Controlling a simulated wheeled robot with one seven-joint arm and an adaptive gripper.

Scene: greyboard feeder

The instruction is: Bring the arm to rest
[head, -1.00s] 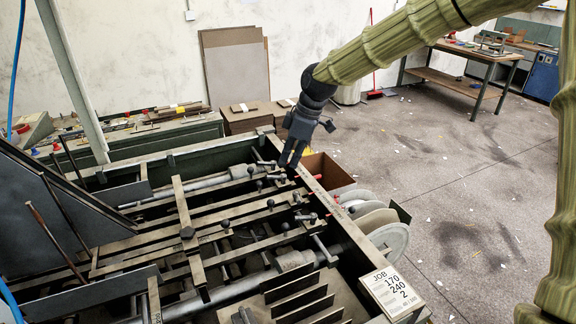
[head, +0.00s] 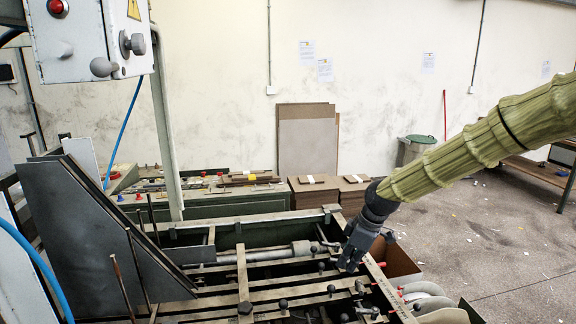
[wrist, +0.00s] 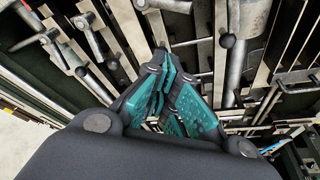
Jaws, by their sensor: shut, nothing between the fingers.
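My gripper (head: 347,266) hangs at the end of my arm, pointing down over the right rear part of the greyboard feeder (head: 180,233). Its fingers are shut with nothing between them. In the wrist view the teal-padded fingers of my gripper (wrist: 163,62) meet at their tips above the feeder's metal bars and rods. I cannot tell from these views how far the fingertips are above the bars.
A control box (head: 92,40) hangs at the upper left, with a green post beside it. A cardboard box (head: 398,262) stands just right of my gripper. Board stacks (head: 312,192) and a bench (head: 215,206) stand behind. The floor at right (head: 500,235) is mostly clear.

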